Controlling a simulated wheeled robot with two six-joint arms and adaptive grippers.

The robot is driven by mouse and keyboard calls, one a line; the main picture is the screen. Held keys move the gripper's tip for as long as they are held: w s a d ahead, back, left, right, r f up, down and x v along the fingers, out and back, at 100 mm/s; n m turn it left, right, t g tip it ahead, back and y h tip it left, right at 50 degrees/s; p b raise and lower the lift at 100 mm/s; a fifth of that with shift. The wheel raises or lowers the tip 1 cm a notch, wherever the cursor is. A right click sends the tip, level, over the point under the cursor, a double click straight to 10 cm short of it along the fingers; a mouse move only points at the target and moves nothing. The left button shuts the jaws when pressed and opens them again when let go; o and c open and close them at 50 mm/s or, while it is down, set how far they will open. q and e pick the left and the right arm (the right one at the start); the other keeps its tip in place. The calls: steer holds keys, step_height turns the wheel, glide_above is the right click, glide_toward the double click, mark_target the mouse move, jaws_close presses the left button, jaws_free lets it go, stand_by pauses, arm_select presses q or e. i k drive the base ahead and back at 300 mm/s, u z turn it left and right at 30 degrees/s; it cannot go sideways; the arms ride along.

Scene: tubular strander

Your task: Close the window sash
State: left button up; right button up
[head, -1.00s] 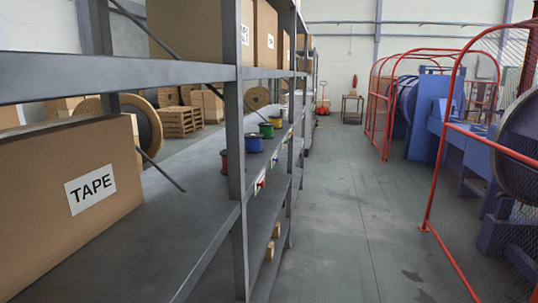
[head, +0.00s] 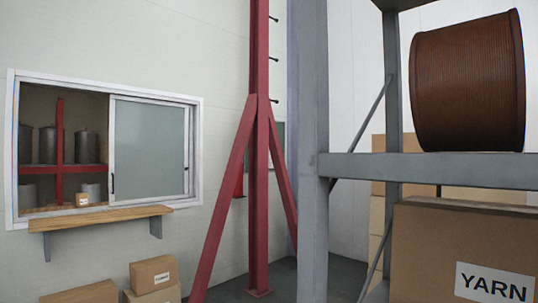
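The window sash (head: 148,148) is a frosted pane in a pale frame, seen in the head view at the left. It covers the right part of the white window frame (head: 10,150). The left part of the window is open, and shelves with grey canisters show through it. A wooden ledge (head: 100,218) on brackets runs below the window. Neither of my grippers is in view.
A red steel post (head: 259,150) with slanted braces stands right of the window. A grey shelving rack (head: 313,150) on the right holds a brown reel (head: 467,85) and a YARN box (head: 450,250). Cardboard boxes (head: 152,275) sit below the ledge.

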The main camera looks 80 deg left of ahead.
mark_target(113, 99)
steer(key=k, duration=0.3)
steer(key=u, duration=3.7)
steer(key=i, duration=4.4)
steer(key=z, duration=1.05)
steer(key=k, duration=0.65)
steer(key=z, duration=0.85)
steer(key=i, duration=0.8)
steer(key=z, duration=0.05)
